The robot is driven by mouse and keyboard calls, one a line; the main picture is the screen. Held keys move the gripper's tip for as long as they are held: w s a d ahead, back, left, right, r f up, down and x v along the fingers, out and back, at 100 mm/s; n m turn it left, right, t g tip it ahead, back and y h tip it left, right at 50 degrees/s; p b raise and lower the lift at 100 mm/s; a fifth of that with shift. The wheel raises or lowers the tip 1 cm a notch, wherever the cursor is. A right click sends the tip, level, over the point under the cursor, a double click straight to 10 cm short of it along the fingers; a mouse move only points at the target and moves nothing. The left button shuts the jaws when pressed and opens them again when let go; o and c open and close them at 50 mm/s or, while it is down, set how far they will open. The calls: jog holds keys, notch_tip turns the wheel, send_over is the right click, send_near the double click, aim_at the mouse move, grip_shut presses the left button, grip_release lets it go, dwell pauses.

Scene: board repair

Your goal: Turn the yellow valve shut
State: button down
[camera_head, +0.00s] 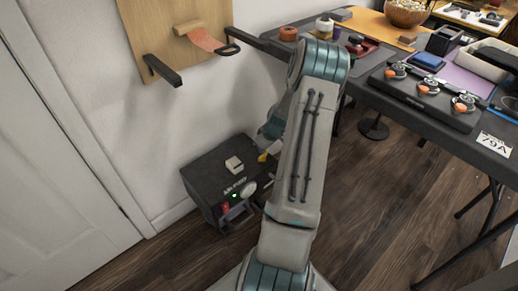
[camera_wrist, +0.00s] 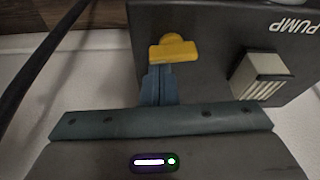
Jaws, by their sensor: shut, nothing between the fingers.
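The yellow valve (camera_wrist: 174,48) has a rounded hub and a flat handle that lies crosswise in the wrist view, on the edge area of the dark pump box (camera_wrist: 205,40). In the head view a small part of the yellow valve (camera_head: 263,157) shows beside my arm, on the right side of the box (camera_head: 205,168). My gripper (camera_wrist: 158,70) is shut and empty. Its fingertips are right at the handle's near edge in the wrist view; I cannot tell whether they touch it. My arm hides the gripper in the head view.
A pale block (camera_wrist: 262,74) sits on the box beside the valve. The box stands on the wood floor (camera_head: 165,262) against the white wall. A wooden board (camera_head: 170,55) with a dark bracket (camera_head: 162,70) hangs above. A cluttered dark table (camera_head: 420,110) is at the right.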

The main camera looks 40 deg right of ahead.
jog(key=shift+s+a, duration=0.1)
dwell(0.7)
jog(key=shift+s+a+f, duration=0.15)
jog(key=shift+s+a, duration=0.35)
jog(key=shift+a, duration=0.05)
jog(key=w, duration=0.3)
jog(key=shift+w+d+b, duration=0.1)
jog(key=shift+d+b, duration=0.2)
jog(key=shift+b, duration=0.1)
jog(key=shift+w+r+p, duration=0.25)
jog(key=shift+r, duration=0.25)
jog(key=shift+w+r+p, duration=0.25)
jog(key=shift+r, duration=0.25)
jog(key=p+v, duration=0.2)
jog(key=v, duration=0.6)
jog(key=shift+a+r+p, duration=0.2)
jog(key=shift+a+p, duration=0.1)
jog(key=shift+p, duration=0.1)
jog(key=shift+s, duration=0.1)
